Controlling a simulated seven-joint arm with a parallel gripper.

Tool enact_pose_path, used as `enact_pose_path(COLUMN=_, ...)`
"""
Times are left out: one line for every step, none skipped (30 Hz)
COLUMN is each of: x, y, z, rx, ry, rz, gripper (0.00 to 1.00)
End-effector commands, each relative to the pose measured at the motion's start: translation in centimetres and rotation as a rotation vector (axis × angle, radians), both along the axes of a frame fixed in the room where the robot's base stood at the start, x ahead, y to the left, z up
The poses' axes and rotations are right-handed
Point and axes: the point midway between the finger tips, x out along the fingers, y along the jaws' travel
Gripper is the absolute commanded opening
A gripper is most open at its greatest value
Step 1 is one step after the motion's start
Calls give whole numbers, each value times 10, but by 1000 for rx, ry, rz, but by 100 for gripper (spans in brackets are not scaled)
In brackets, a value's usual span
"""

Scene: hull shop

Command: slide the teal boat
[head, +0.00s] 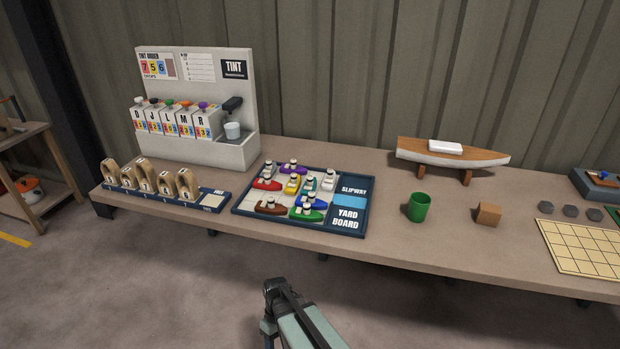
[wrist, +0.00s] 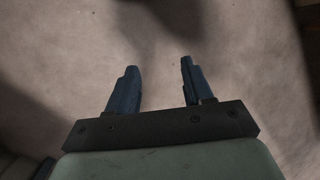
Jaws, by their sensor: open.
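The yard board (head: 346,222) lies on the bench, a dark blue tray with several small boats on a pale grid. A small boat that looks teal (head: 309,185) sits in the middle of the group, between the yellow boat (head: 292,185) and a pale grey boat (head: 328,181); its edges are partly hidden by its neighbours. My gripper (wrist: 159,66) is open and empty in the wrist view, over bare floor. In the head view my gripper (head: 275,292) is in front of the bench, well apart from the board.
Purple (head: 291,169), red (head: 267,184), blue (head: 313,200), brown (head: 270,207) and green (head: 307,214) boats crowd the board. A green cup (head: 418,208) and wooden cube (head: 488,214) stand right.

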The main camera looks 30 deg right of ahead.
Motion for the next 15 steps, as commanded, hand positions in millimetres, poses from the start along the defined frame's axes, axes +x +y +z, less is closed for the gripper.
enact_pose_path(x=16, y=-3, z=11, rx=15, ry=-23, rz=9, gripper=51)
enact_pose_path(x=23, y=-4, z=18, rx=24, ry=-36, rz=18, gripper=51)
enact_pose_path(x=32, y=-6, z=27, rx=36, ry=-50, rz=28, gripper=51)
enact_pose_path(x=39, y=-7, z=33, rx=46, ry=-61, rz=37, gripper=51)
enact_pose_path(x=46, y=-9, z=40, rx=54, ry=-74, rz=44, gripper=51)
enact_pose_path(x=55, y=-11, z=50, rx=67, ry=-91, rz=55, gripper=51)
enact_pose_path(x=62, y=-12, z=57, rx=75, ry=-102, rz=64, gripper=51)
enact_pose_path(x=68, y=-14, z=64, rx=84, ry=-114, rz=74, gripper=51)
enact_pose_path(x=77, y=-16, z=75, rx=94, ry=-131, rz=86, gripper=51)
enact_pose_path(x=83, y=-17, z=82, rx=103, ry=-144, rz=96, gripper=51)
enact_pose_path(x=89, y=-19, z=90, rx=112, ry=-157, rz=104, gripper=51)
enact_pose_path(x=97, y=-22, z=101, rx=122, ry=-173, rz=117, gripper=51)
enact_pose_path(x=103, y=-24, z=109, rx=129, ry=-186, rz=126, gripper=51)
enact_pose_path(x=108, y=-25, z=117, rx=137, ry=-200, rz=137, gripper=51)
enact_pose_path(x=115, y=-27, z=128, rx=148, ry=-216, rz=150, gripper=51)
